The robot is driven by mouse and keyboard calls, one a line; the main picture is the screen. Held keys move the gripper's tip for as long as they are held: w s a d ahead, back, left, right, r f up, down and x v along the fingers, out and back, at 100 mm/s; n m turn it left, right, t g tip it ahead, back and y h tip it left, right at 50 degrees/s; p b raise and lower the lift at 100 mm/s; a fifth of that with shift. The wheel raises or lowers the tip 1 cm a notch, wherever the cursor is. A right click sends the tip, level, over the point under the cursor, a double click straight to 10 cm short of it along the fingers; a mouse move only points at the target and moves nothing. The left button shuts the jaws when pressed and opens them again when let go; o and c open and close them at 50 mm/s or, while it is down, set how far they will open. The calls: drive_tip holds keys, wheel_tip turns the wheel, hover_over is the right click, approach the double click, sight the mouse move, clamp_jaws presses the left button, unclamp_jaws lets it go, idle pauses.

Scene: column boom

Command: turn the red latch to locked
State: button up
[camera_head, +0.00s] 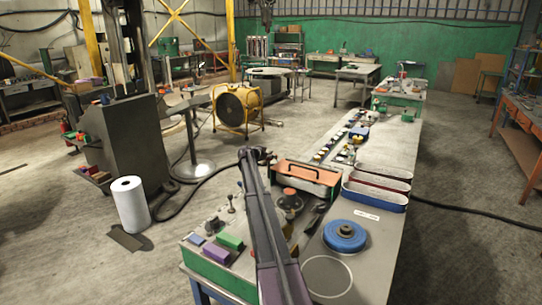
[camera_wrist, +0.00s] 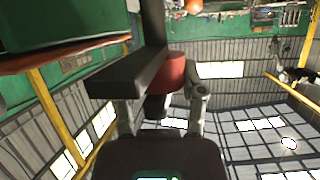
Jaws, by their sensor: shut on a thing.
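The red latch (camera_wrist: 176,70) shows in the wrist view as a short red round body beside a dark bar (camera_wrist: 128,74). My gripper (camera_wrist: 160,104) has its fingers on either side of this part and is shut on it; the exact contact is partly hidden by the dark bar. In the head view my arm reaches forward over the bench, and my gripper (camera_head: 262,157) is small and dark at its far end. I cannot make out the latch there, nor its locked or unlocked marks.
An orange tray with a handle (camera_head: 307,176) stands on the bench right of my arm. A blue disc (camera_head: 345,235) lies nearer. Green and purple blocks (camera_head: 230,241) lie left. A yellow fan (camera_head: 237,108) stands on the floor beyond.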

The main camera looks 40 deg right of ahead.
drive_tip(key=shift+a+f+n+t+y, duration=0.1)
drive_tip(key=shift+a+n+t+y, duration=0.4)
drive_tip(key=shift+n+t, duration=0.35)
drive_tip(key=shift+d+n+t+y, duration=0.1)
drive_tip(key=shift+n+t+y, duration=0.8)
drive_tip(key=shift+n+t, duration=0.6)
drive_tip(key=shift+w+t, duration=0.1)
drive_tip(key=shift+t, duration=0.25)
drive_tip(key=shift+n+t+y, duration=1.6)
drive_tip(key=shift+n+y, duration=0.9)
drive_tip(key=shift+n, duration=0.15)
drive_tip(key=o, duration=1.2)
drive_tip(key=shift+c, duration=0.2)
drive_tip(key=shift+d, duration=0.1)
